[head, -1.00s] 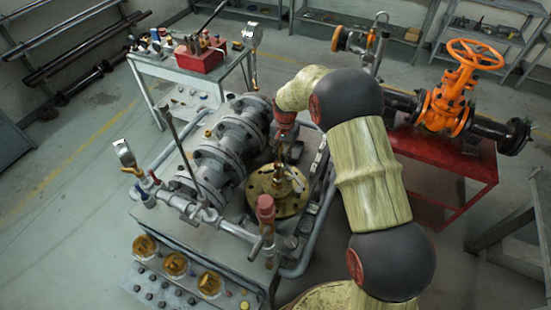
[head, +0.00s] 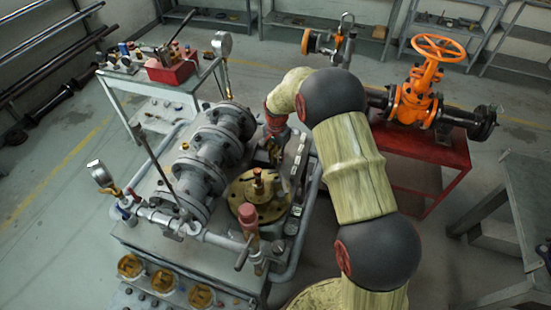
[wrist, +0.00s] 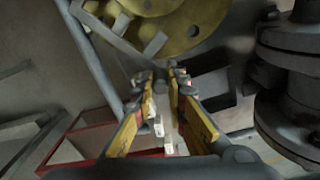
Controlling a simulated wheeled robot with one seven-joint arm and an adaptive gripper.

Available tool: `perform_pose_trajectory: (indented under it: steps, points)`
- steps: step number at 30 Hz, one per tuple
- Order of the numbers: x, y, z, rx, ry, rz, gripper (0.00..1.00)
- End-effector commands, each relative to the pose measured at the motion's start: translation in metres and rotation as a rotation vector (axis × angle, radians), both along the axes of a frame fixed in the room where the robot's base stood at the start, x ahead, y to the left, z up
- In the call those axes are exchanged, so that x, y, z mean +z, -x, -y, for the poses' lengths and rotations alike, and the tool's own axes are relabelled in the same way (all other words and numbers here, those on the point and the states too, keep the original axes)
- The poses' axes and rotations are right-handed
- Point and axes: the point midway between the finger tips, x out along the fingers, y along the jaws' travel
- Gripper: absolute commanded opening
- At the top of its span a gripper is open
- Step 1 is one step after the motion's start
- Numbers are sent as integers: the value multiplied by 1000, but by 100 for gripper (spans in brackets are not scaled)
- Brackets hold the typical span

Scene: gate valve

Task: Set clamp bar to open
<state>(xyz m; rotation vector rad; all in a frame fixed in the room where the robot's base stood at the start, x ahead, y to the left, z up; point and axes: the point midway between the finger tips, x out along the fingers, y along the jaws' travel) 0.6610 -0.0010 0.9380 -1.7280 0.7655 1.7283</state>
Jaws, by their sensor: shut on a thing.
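My gripper (wrist: 160,76) shows in the wrist view with its two yellow-sided fingers close together. It is shut on a narrow grey part at the fingertips, probably the clamp bar; the part is mostly hidden, so I cannot tell its shape or setting. The round brass flange (wrist: 180,30) lies just beyond the fingertips, with flat grey bars beside it. In the head view the brass flange (head: 273,210) sits on the right of the bench, and my gripper (head: 272,150) is just behind it, largely hidden by my wrist.
Grey flanged pipework (head: 205,160) stands close left of my gripper. A red-topped fitting (head: 248,217) rises in front of the flange. An orange handwheel valve (head: 415,95) stands on a red table (head: 430,160) at the right. Open floor lies left of the bench.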

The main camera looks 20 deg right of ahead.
Motion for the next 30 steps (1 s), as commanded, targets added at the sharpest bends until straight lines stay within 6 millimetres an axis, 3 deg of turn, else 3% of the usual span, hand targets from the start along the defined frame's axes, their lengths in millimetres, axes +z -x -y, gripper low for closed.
perform_pose_trajectory:
  steps: [5,6,15,25,30]
  points:
    - [1,-1,0,1,1,3,0]
    - [1,-1,0,1,1,3,15]
    - [0,0,0,1,1,1,32]
    - [2,0,0,1,1,1,33]
    - [20,-1,0,1,0,4,33]
